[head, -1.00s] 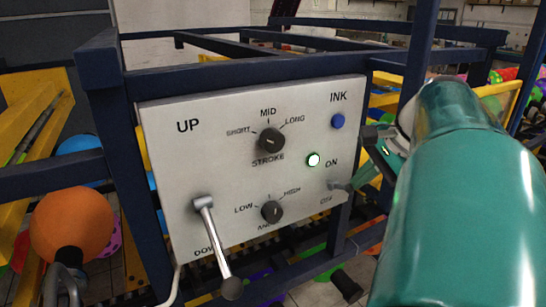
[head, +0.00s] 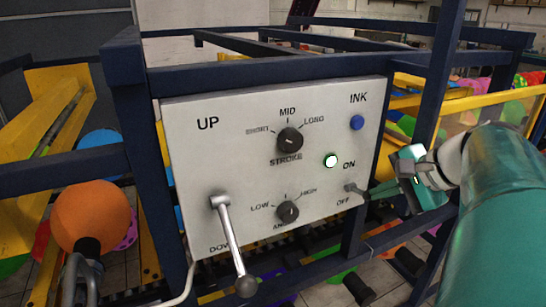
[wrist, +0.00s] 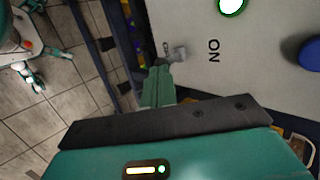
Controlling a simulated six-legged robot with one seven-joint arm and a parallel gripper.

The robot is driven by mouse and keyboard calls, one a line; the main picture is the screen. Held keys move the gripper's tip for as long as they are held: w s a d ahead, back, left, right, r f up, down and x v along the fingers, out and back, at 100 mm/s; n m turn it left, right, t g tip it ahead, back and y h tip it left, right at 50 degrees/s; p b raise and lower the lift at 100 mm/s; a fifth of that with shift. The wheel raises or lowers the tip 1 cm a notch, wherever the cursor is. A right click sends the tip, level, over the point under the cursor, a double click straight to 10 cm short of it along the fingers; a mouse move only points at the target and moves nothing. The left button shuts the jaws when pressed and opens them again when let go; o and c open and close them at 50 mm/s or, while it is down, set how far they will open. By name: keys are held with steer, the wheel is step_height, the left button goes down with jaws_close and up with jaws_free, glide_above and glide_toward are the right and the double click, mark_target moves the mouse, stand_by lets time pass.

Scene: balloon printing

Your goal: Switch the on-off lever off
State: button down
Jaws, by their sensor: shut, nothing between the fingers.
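The grey on-off lever (head: 351,188) sits low on the right side of the white control panel, between the ON and OFF labels. It also shows in the wrist view (wrist: 178,53), just past my fingertips. The green indicator light (head: 331,161) above it glows. My gripper (head: 366,193) reaches in from the right, its green fingers shut and empty, with the tips beside the lever. In the wrist view my fingers (wrist: 158,85) point at the lever; I cannot tell whether they touch it.
The panel (head: 185,140) also holds a blue ink button (head: 357,122), a stroke knob (head: 290,140), a lower knob (head: 288,211) and a long up-down lever (head: 229,235). A dark blue frame (head: 130,130) surrounds it. An orange balloon (head: 90,215) is at left.

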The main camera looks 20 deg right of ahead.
steer(key=f+t, duration=0.1)
steer(key=f, duration=0.1)
steer(key=s+f+t, duration=0.1)
steer(key=f+t, duration=0.1)
stand_by(0.4)
steer(key=shift+r, duration=0.75)
